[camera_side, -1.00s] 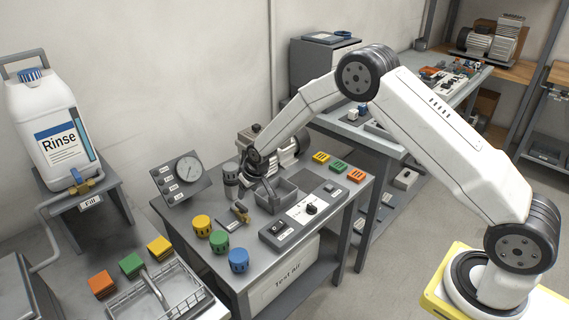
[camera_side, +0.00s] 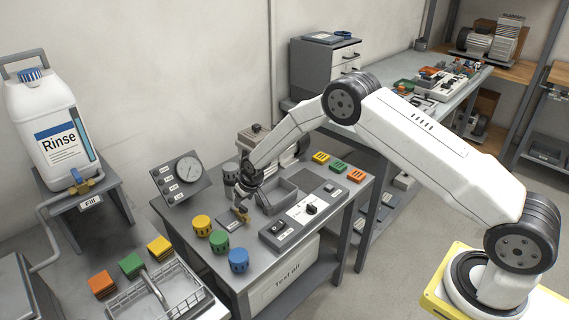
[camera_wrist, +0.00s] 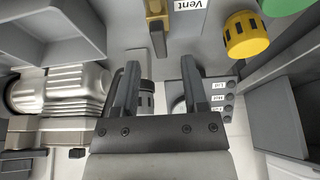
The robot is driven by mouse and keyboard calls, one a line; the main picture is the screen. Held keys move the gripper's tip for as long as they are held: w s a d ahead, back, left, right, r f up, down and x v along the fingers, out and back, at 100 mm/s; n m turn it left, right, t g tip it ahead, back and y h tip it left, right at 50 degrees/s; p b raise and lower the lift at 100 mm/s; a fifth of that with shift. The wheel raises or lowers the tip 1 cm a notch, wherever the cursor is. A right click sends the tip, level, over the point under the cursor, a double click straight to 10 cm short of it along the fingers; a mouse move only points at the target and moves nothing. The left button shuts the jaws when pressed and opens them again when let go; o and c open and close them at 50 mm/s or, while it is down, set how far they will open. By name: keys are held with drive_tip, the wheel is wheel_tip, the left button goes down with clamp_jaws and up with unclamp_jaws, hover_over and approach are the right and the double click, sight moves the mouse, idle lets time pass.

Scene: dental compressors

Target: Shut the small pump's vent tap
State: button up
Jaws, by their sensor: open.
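The vent tap (camera_side: 242,213) is a small brass fitting on the grey bench, beside a plate. In the wrist view the brass tap (camera_wrist: 156,14) is at the top edge, next to a "Vent" label (camera_wrist: 190,4). Its dark lever points toward my gripper. My gripper (camera_wrist: 160,65) is open and empty, with the lever's end just beyond the gap between its fingers. In the side view my gripper (camera_side: 254,203) is low over the bench by the tap; contact cannot be told. The small pump (camera_wrist: 60,92) is silver, at the left, and partly hidden behind my arm in the side view.
A gauge panel (camera_side: 181,178) stands behind at the left. Yellow, green and blue round caps (camera_side: 220,241) line the front edge. A grey open bin (camera_side: 284,194) and a switch box (camera_side: 277,236) are close to my gripper on the right.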

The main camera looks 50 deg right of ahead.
sight(242, 206)
drive_tip(key=shift+x, duration=1.7)
clamp_jaws()
